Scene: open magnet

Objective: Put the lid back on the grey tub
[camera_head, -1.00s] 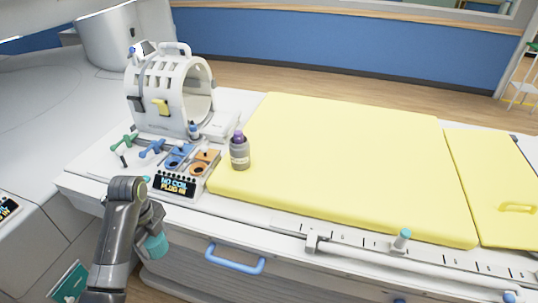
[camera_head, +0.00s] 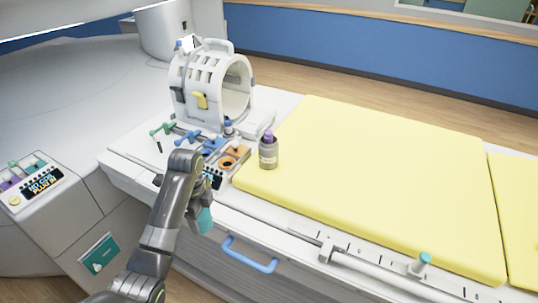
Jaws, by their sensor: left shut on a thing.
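My left gripper (camera_head: 199,208) is low at the front edge of the scanner table, shut with a teal piece (camera_head: 205,221) at its end. I cannot tell whether this piece is the lid. A small grey container (camera_head: 268,155) with a purple top (camera_head: 268,137) stands upright on the table by the yellow mattress, behind and to the right of the gripper. I see no other grey tub. My right gripper is not in view.
A white head coil (camera_head: 208,90) stands at the back of the table. Plugs and a socket panel (camera_head: 237,153) lie before it. The yellow mattress (camera_head: 380,170) is bare. A blue handle (camera_head: 249,254) and a rail (camera_head: 375,266) run along the front.

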